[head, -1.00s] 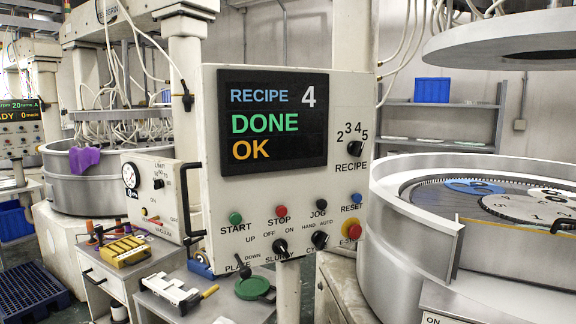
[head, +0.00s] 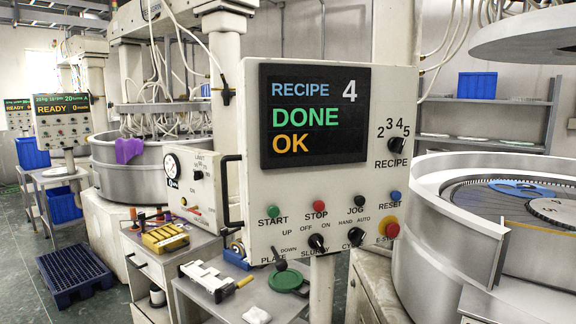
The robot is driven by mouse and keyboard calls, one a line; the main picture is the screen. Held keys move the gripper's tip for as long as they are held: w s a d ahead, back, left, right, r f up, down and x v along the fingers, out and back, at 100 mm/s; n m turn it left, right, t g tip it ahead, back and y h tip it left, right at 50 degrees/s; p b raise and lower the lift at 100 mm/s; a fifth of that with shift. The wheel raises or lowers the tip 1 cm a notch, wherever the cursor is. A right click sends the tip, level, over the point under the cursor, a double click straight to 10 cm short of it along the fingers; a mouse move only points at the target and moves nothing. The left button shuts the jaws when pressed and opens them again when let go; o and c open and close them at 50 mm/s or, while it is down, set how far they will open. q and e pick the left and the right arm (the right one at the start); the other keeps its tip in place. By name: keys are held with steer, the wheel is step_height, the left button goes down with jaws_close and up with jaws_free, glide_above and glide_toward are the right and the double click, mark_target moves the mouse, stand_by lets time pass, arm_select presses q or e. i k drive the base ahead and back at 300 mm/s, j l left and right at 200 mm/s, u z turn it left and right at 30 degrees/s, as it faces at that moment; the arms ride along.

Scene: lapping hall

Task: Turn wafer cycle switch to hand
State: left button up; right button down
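The wafer cycle switch (head: 356,237) is a small black knob at the lower right of the white control panel (head: 395,90). HAND is printed at its upper left and AUTO at its upper right; the label below it is partly covered by the knob. Its pointer is too small to read surely. The panel's display (head: 313,115) reads RECIPE 4, DONE, OK. Neither of my grippers is in view.
The slurry switch (head: 317,242) and the red e-stop (head: 391,230) flank the cycle switch. The plate lever (head: 279,257) is further left. A large round lapping machine (head: 440,230) stands close on the right. Small carts stand below and left. Floor shows at far left.

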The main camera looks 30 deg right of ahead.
mark_target(355, 235)
steer(key=z, duration=1.4)
